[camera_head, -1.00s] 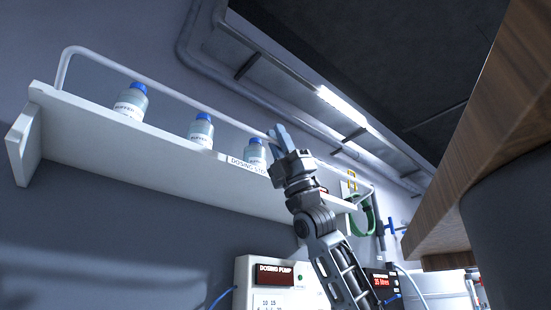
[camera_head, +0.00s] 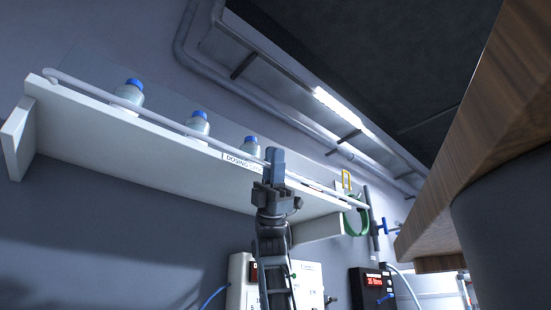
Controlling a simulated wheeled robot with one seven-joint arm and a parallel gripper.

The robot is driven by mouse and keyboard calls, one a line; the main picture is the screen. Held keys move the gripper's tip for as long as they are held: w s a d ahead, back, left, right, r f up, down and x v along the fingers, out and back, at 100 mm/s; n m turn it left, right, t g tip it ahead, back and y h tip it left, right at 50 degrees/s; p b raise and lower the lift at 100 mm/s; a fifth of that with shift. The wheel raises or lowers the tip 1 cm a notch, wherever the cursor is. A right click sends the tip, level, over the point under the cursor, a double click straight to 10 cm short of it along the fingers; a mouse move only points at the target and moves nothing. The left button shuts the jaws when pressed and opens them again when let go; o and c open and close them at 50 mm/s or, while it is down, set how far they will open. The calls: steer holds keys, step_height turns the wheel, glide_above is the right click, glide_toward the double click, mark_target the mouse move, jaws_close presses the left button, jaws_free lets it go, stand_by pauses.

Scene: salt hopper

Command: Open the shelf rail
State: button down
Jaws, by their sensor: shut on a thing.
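The white shelf rail (camera_head: 185,130) runs low along the front edge of the white shelf (camera_head: 110,148), in front of the bottles' lower parts. My gripper (camera_head: 274,158) is shut on the rail right of its middle, just right of the "DOSING" label (camera_head: 240,160). The fingers hide the piece of rail between them. Three blue-capped bottles stand on the shelf: the left bottle (camera_head: 131,93), the middle bottle (camera_head: 198,123) and the right bottle (camera_head: 251,147).
Below the shelf are a white dosing pump box (camera_head: 308,283), partly behind my arm, and a dark box with a red display (camera_head: 375,283). A green coil (camera_head: 356,222) hangs at the shelf's right end. A wooden edge (camera_head: 480,140) closes off the right side.

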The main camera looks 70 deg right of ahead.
steer(key=shift+s+f, duration=0.1)
steer(key=shift+f, duration=0.2)
stand_by(0.4)
steer(key=c, duration=1.2)
jaws_free()
steer(key=shift+o, duration=0.2)
steer(key=shift+d, duration=0.1)
steer(key=v, duration=0.7)
steer(key=shift+d+f, duration=0.15)
steer(key=shift+f, duration=0.1)
